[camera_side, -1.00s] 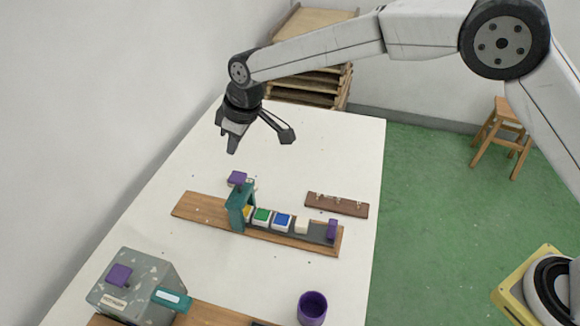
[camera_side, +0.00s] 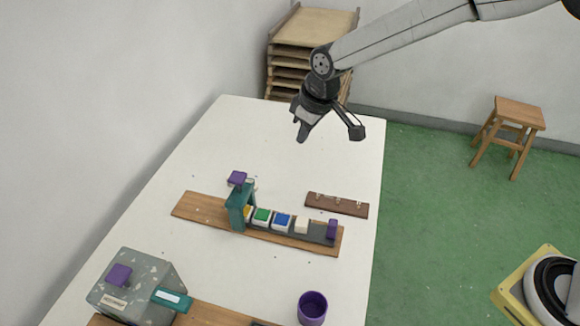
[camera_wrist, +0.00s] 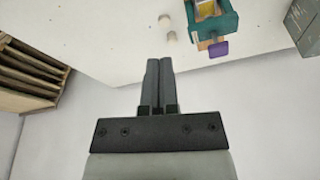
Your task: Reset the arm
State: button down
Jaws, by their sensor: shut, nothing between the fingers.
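My gripper (camera_side: 302,138) hangs in the air above the far part of the white table (camera_side: 250,130), clear of everything on it. In the wrist view my gripper (camera_wrist: 159,62) shows its two fingers together with nothing between them. Below and nearer the side camera, a wooden board (camera_side: 200,208) carries a teal arch (camera_side: 236,210) and a row of paint blocks, among them a green one (camera_side: 263,215) and a blue one (camera_side: 283,220). A purple block (camera_side: 332,229) stands at the row's right end.
A brown peg rack (camera_side: 337,205) lies at the table's right edge. A purple cup (camera_side: 312,307) and a grey speckled box (camera_side: 137,283) are at the near end. Stacked wooden trays (camera_side: 285,55) stand behind the table. A stool (camera_side: 508,130) is on the green floor.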

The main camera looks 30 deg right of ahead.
jog(key=s+d+f+m+h, duration=0.1)
jog(key=s+d+f+m, duration=0.2)
jog(key=s+d, duration=1.4)
jog(key=s+m, duration=0.2)
jog(key=s, duration=0.2)
jog(key=shift+d+m+h, duration=0.15)
jog(key=shift+m+h, duration=0.15)
jog(key=shift+m, duration=0.1)
